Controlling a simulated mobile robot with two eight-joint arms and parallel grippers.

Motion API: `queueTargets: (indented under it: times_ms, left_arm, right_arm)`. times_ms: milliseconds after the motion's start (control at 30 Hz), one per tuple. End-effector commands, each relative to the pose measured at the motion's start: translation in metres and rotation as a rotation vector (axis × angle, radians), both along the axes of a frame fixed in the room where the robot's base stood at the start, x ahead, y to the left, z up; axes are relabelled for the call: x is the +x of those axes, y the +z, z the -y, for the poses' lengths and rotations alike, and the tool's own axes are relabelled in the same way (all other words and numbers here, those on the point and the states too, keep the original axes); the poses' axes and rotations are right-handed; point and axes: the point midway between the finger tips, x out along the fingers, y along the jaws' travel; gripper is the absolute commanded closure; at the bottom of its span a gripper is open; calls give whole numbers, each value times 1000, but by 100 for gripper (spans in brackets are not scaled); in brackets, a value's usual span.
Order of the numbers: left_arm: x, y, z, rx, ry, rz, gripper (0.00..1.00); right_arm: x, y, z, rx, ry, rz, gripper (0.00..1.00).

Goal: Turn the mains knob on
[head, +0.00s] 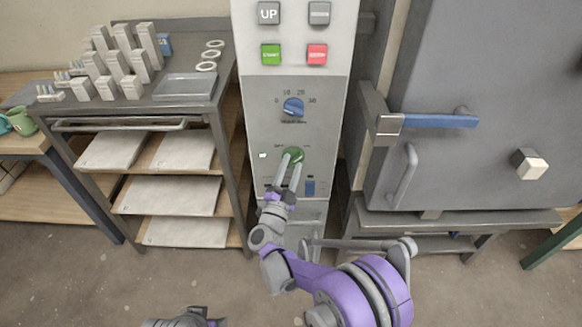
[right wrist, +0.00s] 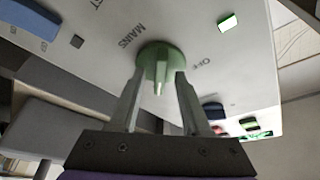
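The green mains knob (head: 291,154) is round with a raised ridge and sits on the lower front of the white control cabinet (head: 334,125). In the right wrist view the knob (right wrist: 160,58) lies between the word MAINS and the word OFF. My right gripper (head: 289,164) is at the knob, its fingers pointing up to it. In the right wrist view the right gripper's (right wrist: 160,76) fingers stand apart, one on each side of the ridge, with gaps beside the ridge. Whether they touch the knob's rim cannot be told. My left gripper's fingers do not show.
A blue dial (head: 293,107) with numbers is above the knob. Start and stop style buttons, green (head: 270,54) and red (head: 317,54), are higher up. A shelf cart (head: 228,100) with grey blocks stands left. A large grey door (head: 490,120) with a blue handle (head: 440,121) is right.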

Motion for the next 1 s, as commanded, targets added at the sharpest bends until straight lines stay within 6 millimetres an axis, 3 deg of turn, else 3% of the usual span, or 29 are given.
queueTargets:
  times_ms: [367,800,1000]
  left_arm:
    - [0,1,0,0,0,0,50]
    - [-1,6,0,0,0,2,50]
    - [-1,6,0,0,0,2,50]
  right_arm:
    - [-8,-2,-3,0,1,0,52]
    - [-83,-23,-25,-1,2,1,52]
    - [-98,-28,-30,0,1,1,52]
